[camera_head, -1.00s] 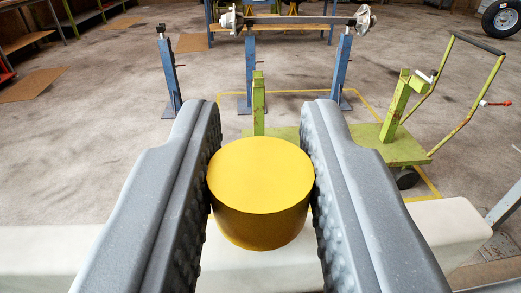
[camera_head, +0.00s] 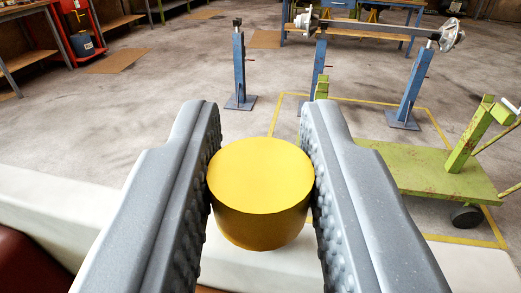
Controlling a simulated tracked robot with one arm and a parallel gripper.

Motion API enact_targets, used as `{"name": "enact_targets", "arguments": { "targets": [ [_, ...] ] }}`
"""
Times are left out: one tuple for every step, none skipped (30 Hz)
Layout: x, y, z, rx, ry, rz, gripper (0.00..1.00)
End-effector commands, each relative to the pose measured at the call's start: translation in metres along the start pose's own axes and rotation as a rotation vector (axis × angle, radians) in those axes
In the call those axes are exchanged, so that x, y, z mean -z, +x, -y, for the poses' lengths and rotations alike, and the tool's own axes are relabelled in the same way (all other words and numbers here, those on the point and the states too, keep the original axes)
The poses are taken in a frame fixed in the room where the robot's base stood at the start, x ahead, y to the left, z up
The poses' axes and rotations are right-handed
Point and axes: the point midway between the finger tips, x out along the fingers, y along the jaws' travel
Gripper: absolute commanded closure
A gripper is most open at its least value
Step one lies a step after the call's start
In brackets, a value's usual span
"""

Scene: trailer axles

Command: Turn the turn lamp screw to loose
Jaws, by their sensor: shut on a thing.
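A yellow cylinder (camera_head: 261,190) with a flat round top sits between the two grey ridged fingers of my gripper (camera_head: 261,185). Both fingers touch its sides, and it is upright in the view. I cannot tell from this view whether it is the turn lamp screw. No screw mark or lamp shows. A pale white beam (camera_head: 455,262) runs behind and below the gripper; whether the cylinder touches it is hidden.
Blue stands (camera_head: 239,70) rise from the concrete floor, and an axle (camera_head: 380,27) lies across the back. A green cart (camera_head: 440,180) stands at the right inside yellow floor lines. A dark red surface (camera_head: 30,250) shows at lower left. Open floor lies at left.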

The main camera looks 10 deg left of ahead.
Motion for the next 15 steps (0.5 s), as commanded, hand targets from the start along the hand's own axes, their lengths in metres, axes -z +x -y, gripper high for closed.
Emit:
{"name": "enact_targets", "arguments": {
  "targets": [
    [0.0058, -0.0001, -0.0018, 0.011, 0.001, 0.003, 0.98],
    [0.0056, -0.0002, -0.0022, 0.018, 0.001, 0.004, 0.98],
    [0.0055, -0.0001, -0.0024, 0.027, 0.0, 0.004, 0.98],
    [0.006, -0.0001, -0.002, 0.035, 0.0, 0.004, 0.98],
    [0.0065, 0.0001, -0.0015, 0.044, 0.0, 0.003, 0.98],
    [0.0072, 0.0001, -0.0012, 0.055, 0.0, 0.001, 0.98],
    [0.0075, 0.0, -0.0015, 0.063, -0.001, 0.0, 0.98],
    [0.0072, 0.0, -0.0017, 0.07, 0.0, 0.001, 0.98],
    [0.0062, 0.0, -0.0018, 0.08, 0.001, 0.002, 0.98],
    [0.0053, 0.0, -0.0018, 0.087, 0.001, 0.003, 0.98],
    [0.0045, 0.0, -0.002, 0.094, 0.0, 0.004, 0.98],
    [0.0042, -0.0002, -0.0025, 0.102, 0.001, 0.005, 0.98],
    [0.0044, -0.0002, -0.0028, 0.109, 0.002, 0.004, 0.98],
    [0.0048, -0.0002, -0.0028, 0.116, 0.001, 0.003, 0.98],
    [0.0052, -0.0001, -0.0023, 0.126, -0.001, 0.002, 0.98]
  ]
}}
